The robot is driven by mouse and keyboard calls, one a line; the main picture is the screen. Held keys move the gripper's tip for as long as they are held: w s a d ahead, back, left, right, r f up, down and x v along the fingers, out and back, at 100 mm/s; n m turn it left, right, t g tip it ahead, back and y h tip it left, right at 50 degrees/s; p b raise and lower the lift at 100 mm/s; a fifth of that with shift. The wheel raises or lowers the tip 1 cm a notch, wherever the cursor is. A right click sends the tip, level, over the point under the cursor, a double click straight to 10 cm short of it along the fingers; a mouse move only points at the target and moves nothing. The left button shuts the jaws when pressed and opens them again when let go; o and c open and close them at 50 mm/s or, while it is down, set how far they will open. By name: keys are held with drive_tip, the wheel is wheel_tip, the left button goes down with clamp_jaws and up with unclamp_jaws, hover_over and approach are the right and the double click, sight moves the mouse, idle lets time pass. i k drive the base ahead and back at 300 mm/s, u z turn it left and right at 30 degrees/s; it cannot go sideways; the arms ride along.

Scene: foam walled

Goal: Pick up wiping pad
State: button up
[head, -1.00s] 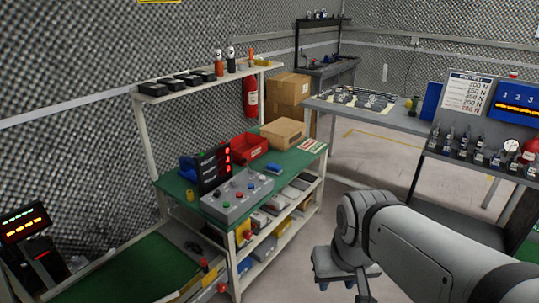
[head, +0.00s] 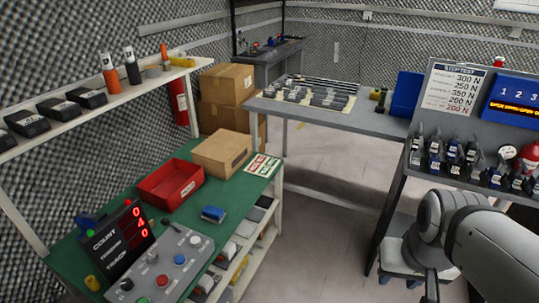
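A small blue block with a darker underside, which looks like the wiping pad (head: 213,213), lies on the green bench top (head: 228,192). It sits right of the red bin and behind the grey button panel. My arm comes in from the right edge and bends downward at the lower right, well to the right of the pad. My gripper's fingers are not visible; the end of the arm runs out of the bottom of the picture.
A red bin (head: 170,186), a cardboard box (head: 221,153), a button panel (head: 160,265) and a counter display (head: 122,240) stand on the bench. A shelf (head: 110,95) hangs over its left side. A stool (head: 398,262) stands by my arm. Open floor (head: 325,215) lies between bench and right-hand rack.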

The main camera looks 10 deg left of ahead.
sight(211, 213)
drive_tip(key=u, duration=0.4)
drive_tip(key=i, duration=1.55)
drive_tip(key=u, duration=1)
drive_tip(key=k, duration=0.8)
drive_tip(key=u, duration=0.15)
drive_tip(key=i, duration=0.85)
drive_tip(key=z, duration=0.05)
